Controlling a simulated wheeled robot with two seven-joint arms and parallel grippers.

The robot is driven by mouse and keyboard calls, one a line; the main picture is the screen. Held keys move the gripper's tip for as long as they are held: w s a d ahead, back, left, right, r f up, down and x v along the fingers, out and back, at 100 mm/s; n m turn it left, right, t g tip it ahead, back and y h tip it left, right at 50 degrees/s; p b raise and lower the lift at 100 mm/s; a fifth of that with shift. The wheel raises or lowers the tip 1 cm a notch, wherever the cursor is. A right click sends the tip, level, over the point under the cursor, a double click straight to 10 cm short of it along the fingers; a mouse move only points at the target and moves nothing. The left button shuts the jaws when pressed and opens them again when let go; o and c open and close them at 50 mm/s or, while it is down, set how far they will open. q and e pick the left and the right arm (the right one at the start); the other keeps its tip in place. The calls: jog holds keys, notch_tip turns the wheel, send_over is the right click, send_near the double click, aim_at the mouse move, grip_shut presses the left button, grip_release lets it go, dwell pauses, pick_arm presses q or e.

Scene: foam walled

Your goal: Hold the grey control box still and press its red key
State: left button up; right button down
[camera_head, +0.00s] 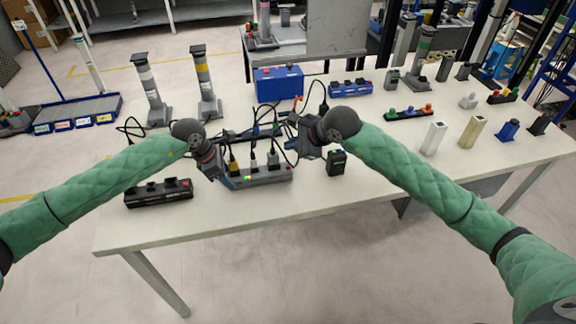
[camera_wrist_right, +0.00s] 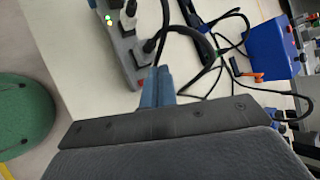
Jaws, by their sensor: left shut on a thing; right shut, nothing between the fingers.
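The grey control box (camera_head: 262,178) lies near the front edge of the table, with several plugs and cables in its top and a small green light. It also shows at the top of the right wrist view (camera_wrist_right: 122,48). My left gripper (camera_head: 220,172) is shut on the grey box at its left end. My right gripper (camera_head: 291,147) is shut and empty above the right end of the box. Its blue fingers (camera_wrist_right: 156,85) show beside the box's end in the wrist view, where a small reddish patch shows; I cannot tell whether they touch.
A black power strip (camera_head: 158,193) lies to the left. A small black device (camera_head: 337,162) stands right of the box. Cables spread behind it, near a blue box (camera_head: 279,84). Posts and several small items stand further back and right. The table's front strip is clear.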

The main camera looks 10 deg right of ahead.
dwell(0.3)
pick_arm(q)
jog(key=o, duration=1.2)
